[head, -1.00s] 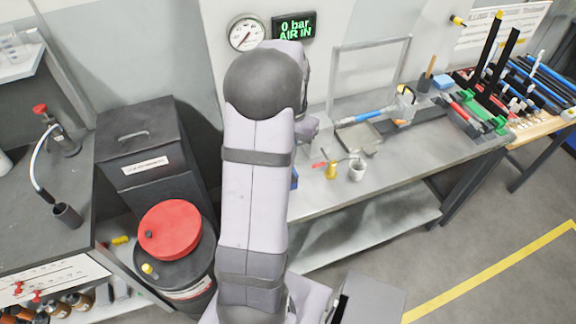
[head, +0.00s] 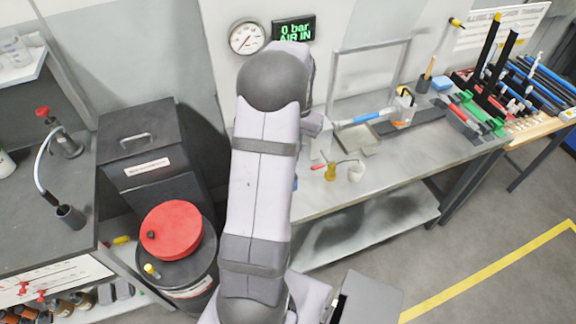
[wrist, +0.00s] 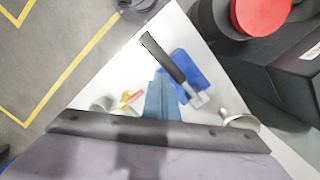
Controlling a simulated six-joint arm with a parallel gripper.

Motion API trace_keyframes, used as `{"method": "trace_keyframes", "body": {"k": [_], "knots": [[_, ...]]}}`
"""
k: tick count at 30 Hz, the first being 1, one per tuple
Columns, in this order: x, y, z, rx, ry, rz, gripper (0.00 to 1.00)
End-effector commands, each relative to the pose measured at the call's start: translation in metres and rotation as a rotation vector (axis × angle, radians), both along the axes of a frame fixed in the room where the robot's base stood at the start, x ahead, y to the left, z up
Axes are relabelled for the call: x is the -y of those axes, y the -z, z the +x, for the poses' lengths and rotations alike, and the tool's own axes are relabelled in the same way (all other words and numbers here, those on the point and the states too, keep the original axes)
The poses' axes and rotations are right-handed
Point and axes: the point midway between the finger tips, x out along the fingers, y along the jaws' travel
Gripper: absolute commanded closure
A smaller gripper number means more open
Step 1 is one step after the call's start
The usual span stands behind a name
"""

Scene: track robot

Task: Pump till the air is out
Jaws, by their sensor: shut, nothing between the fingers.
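A blue hand pump (wrist: 183,65) sits on the bench in the wrist view, with a black lever handle (wrist: 162,56) lying across it. In the head view my arm hides nearly all of it. A green-lit display (head: 294,30) on the wall reads "0 bar AIR IN", and a round white gauge (head: 246,38) hangs beside it. My gripper (wrist: 160,78) shows as grey-blue fingers, shut and empty, pointing toward the lever and pump. Whether it touches the lever cannot be told. The gripper is hidden in the head view.
A yellow oil can (head: 331,172) and a small white cup (head: 356,171) stand on the bench (head: 310,200), with a metal tray (head: 358,138) behind. A red-lidded black drum (head: 172,230) and a dark bin (head: 140,150) stand left. The floor at right is clear.

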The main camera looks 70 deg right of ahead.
Motion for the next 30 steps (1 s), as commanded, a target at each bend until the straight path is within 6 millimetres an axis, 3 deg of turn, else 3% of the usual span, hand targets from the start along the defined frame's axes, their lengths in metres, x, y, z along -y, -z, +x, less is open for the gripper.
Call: {"method": "trace_keyframes", "body": {"k": [5,18,30], "knots": [[0.000,-0.009,0.000,0.000,0.000,0.003,1.00],[0.007,-0.064,0.000,0.001,0.000,-0.003,1.00],[0.007,-0.073,-0.001,0.000,0.000,-0.002,1.00]]}}
